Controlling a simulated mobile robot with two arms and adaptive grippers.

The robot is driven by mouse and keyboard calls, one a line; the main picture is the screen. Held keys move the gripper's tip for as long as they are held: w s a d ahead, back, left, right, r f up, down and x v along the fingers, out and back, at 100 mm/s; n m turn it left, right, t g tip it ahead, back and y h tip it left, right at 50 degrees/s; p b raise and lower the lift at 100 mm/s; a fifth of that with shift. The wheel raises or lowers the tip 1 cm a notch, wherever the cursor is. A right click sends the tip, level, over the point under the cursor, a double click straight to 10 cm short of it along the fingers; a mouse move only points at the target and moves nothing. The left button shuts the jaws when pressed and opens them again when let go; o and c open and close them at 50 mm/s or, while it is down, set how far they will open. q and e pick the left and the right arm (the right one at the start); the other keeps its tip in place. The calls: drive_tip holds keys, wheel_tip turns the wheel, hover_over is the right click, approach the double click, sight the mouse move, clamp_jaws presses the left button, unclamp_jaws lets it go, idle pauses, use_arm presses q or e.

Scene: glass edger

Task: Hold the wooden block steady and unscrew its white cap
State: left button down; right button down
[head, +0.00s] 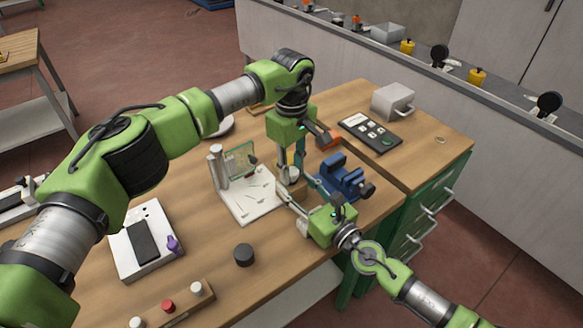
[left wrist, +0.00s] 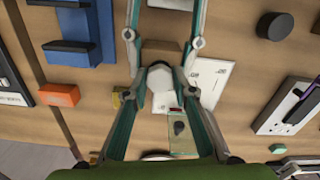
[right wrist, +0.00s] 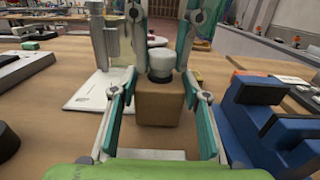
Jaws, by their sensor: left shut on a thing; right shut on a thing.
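The wooden block (right wrist: 160,103) stands upright on the table, with the white cap (right wrist: 160,62) on its top. In the right wrist view, my right gripper (right wrist: 160,88) is shut on the block, a finger on each side. My left gripper (left wrist: 160,82) reaches down from above and is shut on the cap, which shows between its fingers in the left wrist view (left wrist: 160,76). In the head view, the grippers hide most of the block. I cannot tell whether the cap has turned.
A blue vise (head: 342,178) stands close on the right of the block. A white plate with a post and glass pane (head: 240,163) is close on the left. A black puck (head: 244,255) lies toward the front. Bare tabletop lies between the puck and the white device (head: 122,262).

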use_arm(q)
drive_tip(key=n, duration=0.9)
drive_tip(key=shift+n, duration=0.4)
drive_tip(key=n, duration=0.3)
drive_tip(key=shift+n, duration=0.4)
drive_tip(key=n, duration=0.3)
drive_tip(key=shift+n, duration=0.4)
drive_tip(key=n, duration=0.3)
drive_tip(key=shift+n, duration=0.3)
drive_tip(key=n, duration=0.5)
drive_tip(key=shift+r+n, duration=0.1)
drive_tip(key=shift+n, duration=0.3)
drive_tip(key=n, duration=0.5)
drive_tip(key=shift+n, duration=0.3)
drive_tip(key=n, duration=0.5)
drive_tip(key=shift+n, duration=0.4)
drive_tip(key=n, duration=0.5)
drive_tip(key=shift+n, duration=0.3)
drive_tip(key=n, duration=0.5)
drive_tip(key=shift+n, duration=0.3)
